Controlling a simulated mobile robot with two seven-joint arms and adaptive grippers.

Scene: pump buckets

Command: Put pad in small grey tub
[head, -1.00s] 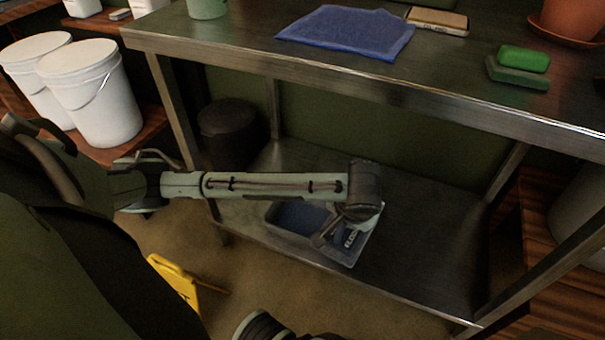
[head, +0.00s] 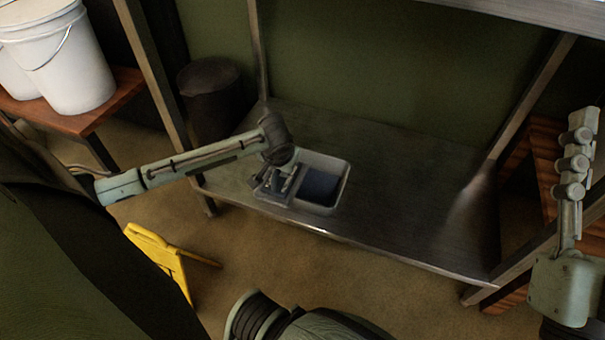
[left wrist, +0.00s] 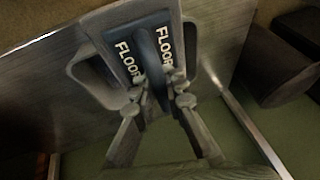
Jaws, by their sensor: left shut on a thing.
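My left gripper (head: 280,187) is at the tub's left end. In the left wrist view my left gripper (left wrist: 160,88) is shut on the raised middle ridge of a blue piece marked FLOOR (left wrist: 128,50), with grey edging around it. I cannot tell whether this piece is the pad or part of the tub. What looks like my right gripper (head: 577,150) shows edge-on at the right side, away from the tub; its opening is hidden.
The low metal shelf (head: 420,215) is bare to the right of the tub. Table legs (head: 530,95) and the upper tabletop (head: 540,12) bound the space. A dark bin (head: 212,92) stands behind left. A yellow sign (head: 160,250) stands on the floor. White buckets (head: 65,60) are at far left.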

